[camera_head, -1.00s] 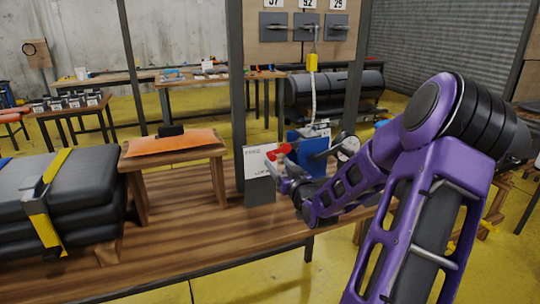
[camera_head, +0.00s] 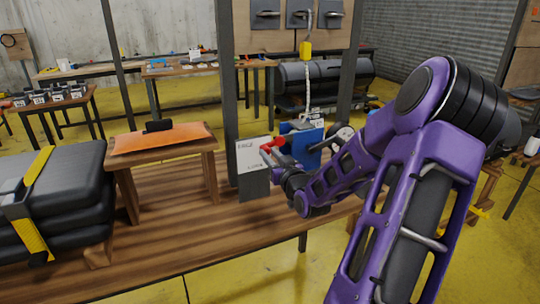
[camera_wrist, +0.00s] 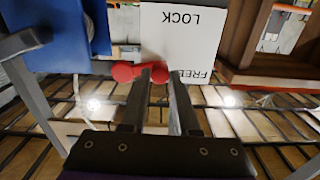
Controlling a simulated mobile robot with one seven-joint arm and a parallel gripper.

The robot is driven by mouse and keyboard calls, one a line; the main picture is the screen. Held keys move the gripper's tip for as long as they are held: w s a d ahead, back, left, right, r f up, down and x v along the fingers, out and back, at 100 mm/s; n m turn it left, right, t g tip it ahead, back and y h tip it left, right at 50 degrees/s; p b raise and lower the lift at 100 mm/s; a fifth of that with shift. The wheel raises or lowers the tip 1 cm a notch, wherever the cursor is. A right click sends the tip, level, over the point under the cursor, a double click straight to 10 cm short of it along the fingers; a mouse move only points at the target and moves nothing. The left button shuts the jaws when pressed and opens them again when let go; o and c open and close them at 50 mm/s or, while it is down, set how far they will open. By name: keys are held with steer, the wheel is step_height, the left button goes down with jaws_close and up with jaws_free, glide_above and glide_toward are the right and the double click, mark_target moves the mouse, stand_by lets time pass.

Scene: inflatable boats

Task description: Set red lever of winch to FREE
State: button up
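The winch is a blue unit (camera_head: 308,146) on the wooden bench; part of its blue side also shows in the wrist view (camera_wrist: 70,30). Its red lever (camera_head: 267,146) sits beside a white sign (camera_head: 253,153) marked FREE at the top and LOCK below. In the wrist view the sign (camera_wrist: 180,40) appears upside down, and the red lever (camera_wrist: 125,71) lies level with the FREE end, left of that word. My gripper (camera_wrist: 163,78) is at the lever, its fingers apart with the red knob between or just beyond their tips. Contact is unclear.
An orange-topped wooden stand (camera_head: 163,138) and stacked black rolls with a yellow strap (camera_head: 50,200) stand left on the bench. A dark post (camera_head: 226,80) rises behind the sign. A yellow block on a rope (camera_head: 306,48) hangs above the winch. The bench front is bare.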

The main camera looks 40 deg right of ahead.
jaws_close()
steer(key=shift+a+r+m+p, duration=0.1)
steer(key=shift+r+m+p, duration=0.35)
steer(key=shift+p, duration=0.2)
steer(key=shift+r+m+p, duration=0.15)
steer(key=shift+m+p, duration=0.35)
steer(key=shift+m, duration=0.15)
steer(key=o, duration=0.8)
jaws_free()
steer(key=shift+c, duration=0.2)
steer(key=shift+s, duration=0.1)
